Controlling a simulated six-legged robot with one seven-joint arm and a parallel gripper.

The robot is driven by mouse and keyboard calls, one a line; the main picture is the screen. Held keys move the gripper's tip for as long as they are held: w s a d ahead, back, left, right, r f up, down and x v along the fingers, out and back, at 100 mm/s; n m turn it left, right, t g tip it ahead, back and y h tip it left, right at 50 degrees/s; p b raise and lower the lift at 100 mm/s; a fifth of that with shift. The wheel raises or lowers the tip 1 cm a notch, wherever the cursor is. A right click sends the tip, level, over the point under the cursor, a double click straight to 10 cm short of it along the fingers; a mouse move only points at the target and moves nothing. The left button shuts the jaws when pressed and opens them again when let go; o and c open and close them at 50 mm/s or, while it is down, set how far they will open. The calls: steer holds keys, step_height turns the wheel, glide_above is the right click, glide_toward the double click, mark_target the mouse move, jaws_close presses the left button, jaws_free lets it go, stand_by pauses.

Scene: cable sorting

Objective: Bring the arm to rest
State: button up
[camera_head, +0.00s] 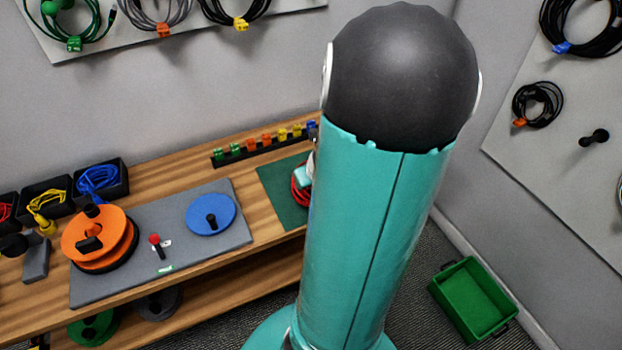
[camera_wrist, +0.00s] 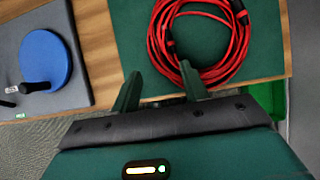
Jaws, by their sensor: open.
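My gripper (camera_wrist: 158,88) shows in the wrist view, with its two dark green fingers apart and nothing between them. A coiled red cable (camera_wrist: 153,46) with black ties lies on a green mat (camera_wrist: 129,38) just beyond the fingertips. The right finger overlaps the coil's near edge in the picture; I cannot tell whether they touch. In the head view my teal arm stands upright in front and hides most of the gripper and part of the red cable (camera_head: 298,190).
The wooden bench (camera_head: 165,178) holds a grey mat (camera_head: 120,255) with an orange reel (camera_head: 90,230) and a blue disc (camera_head: 211,214). Bins of cable stand at the left. A green crate (camera_head: 472,299) sits on the floor at right. Pegboards with hanging cables line the walls.

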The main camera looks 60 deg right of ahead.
steer(key=shift+s+a+r, duration=0.15)
steer(key=shift+s+r, duration=0.1)
steer(key=shift+r, duration=0.25)
stand_by(0.3)
